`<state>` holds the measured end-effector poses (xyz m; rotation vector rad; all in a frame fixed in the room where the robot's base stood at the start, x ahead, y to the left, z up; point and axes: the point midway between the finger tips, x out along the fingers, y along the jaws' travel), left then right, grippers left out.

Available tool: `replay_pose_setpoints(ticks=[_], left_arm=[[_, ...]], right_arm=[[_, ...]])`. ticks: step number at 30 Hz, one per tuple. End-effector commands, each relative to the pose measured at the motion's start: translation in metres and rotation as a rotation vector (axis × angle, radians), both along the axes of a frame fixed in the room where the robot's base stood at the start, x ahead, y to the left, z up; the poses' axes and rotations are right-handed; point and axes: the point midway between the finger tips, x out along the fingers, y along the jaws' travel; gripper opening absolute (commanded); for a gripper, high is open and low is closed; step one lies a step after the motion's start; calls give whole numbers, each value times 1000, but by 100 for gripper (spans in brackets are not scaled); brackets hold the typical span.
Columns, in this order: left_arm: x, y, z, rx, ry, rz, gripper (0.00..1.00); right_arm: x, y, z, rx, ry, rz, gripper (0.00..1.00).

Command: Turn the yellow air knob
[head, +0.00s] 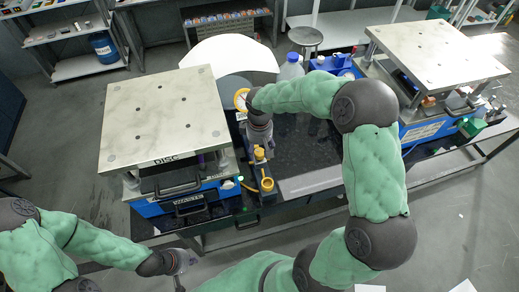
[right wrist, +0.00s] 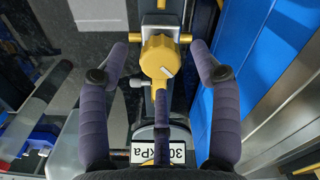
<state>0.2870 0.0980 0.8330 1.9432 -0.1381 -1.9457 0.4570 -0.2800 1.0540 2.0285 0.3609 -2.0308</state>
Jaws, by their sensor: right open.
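The yellow air knob (right wrist: 160,57), with a pale pointer line on its face, stands between the spread fingers of my right gripper (right wrist: 160,68) in the right wrist view. The two outer fingers lie to its left and right with gaps; a middle finger lies below it in the picture. In the head view my right gripper (head: 258,138) points down over the bench, with small yellow fittings (head: 267,184) just in front; which is the knob is unclear. My left gripper (head: 182,262) hangs low, away from the bench, its jaws too small to judge.
A kPa display (right wrist: 158,153) sits below the knob in the wrist view. In the head view, a plate-topped press marked DISC (head: 155,115) stands left of my right gripper, and another plate-topped machine (head: 440,55) stands right. A bottle (head: 291,69) stands behind. Dark bench top lies right.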

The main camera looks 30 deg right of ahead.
Motion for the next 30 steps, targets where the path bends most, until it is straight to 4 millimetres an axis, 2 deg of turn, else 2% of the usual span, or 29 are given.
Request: replay_pose_setpoints(ticks=[9, 15, 21, 30], left_arm=[[0, 0, 0, 0, 0, 0, 0], [0, 0, 0, 0, 0, 0, 0], [0, 0, 0, 0, 0, 0, 0], [0, 0, 0, 0, 0, 0, 0]], right_arm=[[1, 1, 61, 0, -4, 0, 64], [1, 0, 93, 0, -2, 1, 64], [0, 0, 108, 1, 0, 0, 64], [0, 0, 110, 1, 1, 0, 64]])
